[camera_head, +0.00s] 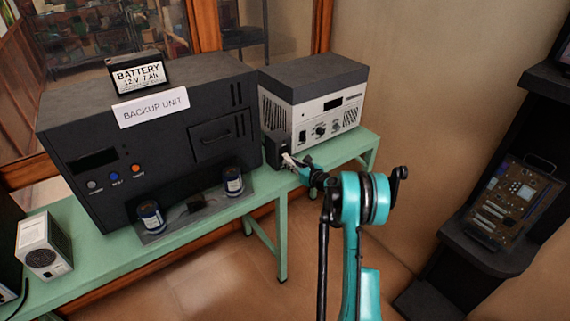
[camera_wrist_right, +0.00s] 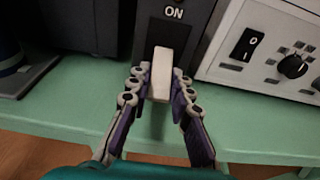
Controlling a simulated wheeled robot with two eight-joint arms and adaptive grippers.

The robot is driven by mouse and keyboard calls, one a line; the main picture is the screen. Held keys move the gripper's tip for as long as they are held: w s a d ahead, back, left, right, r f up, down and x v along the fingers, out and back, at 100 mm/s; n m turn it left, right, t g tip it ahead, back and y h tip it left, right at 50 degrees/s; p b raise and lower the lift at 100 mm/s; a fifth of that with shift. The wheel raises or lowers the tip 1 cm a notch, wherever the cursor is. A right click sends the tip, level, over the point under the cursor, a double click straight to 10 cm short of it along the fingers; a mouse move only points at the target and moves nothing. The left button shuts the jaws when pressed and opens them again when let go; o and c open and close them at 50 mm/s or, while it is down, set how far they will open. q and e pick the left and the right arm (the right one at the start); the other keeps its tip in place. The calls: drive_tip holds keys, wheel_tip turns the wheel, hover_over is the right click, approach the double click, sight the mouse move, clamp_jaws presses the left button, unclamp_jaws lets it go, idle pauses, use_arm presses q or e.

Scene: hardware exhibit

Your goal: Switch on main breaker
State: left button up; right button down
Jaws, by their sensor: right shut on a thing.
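The main breaker is a narrow black box (camera_head: 276,148) at the front left corner of the grey-white power unit. It also shows in the right wrist view (camera_wrist_right: 190,33), with a white "ON" label above its white lever (camera_wrist_right: 162,62). My right gripper (camera_wrist_right: 158,84) has its two fingers on either side of the lever and is shut on it. In the head view my right gripper (camera_head: 296,164) reaches the front of the breaker and partly hides the lever. I cannot tell the lever's exact angle. My left gripper is not in view.
The power unit (camera_head: 310,113) has a black rocker switch (camera_wrist_right: 244,44) and knobs right of the breaker. The black backup unit (camera_head: 150,150) stands to the left, with a battery (camera_head: 138,75) on top. All stand on a green bench (camera_head: 345,150). A dark console (camera_head: 500,215) is at right.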

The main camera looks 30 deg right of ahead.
sight(287, 157)
wheel_tip(287, 157, up, 3)
drive_tip(key=g+p, duration=0.2)
drive_tip(key=p, duration=0.1)
drive_tip(key=g+p, duration=0.3)
drive_tip(key=shift+r+g, duration=0.2)
drive_tip(key=shift+g, duration=0.1)
drive_tip(key=shift+w+r+g+h+p, duration=0.2)
drive_tip(key=shift+r+g+p, duration=0.15)
drive_tip(key=shift+g+p, duration=0.55)
drive_tip(key=shift+w+r+g+h+p, duration=0.15)
drive_tip(key=shift+r+g+p, duration=0.2)
drive_tip(key=shift+g+p, duration=0.55)
drive_tip(key=shift+g, duration=0.3)
drive_tip(key=c, duration=1.4)
unclamp_jaws()
drive_tip(key=shift+w, duration=0.1)
drive_tip(key=shift+o, duration=0.2)
drive_tip(key=v, duration=1.2)
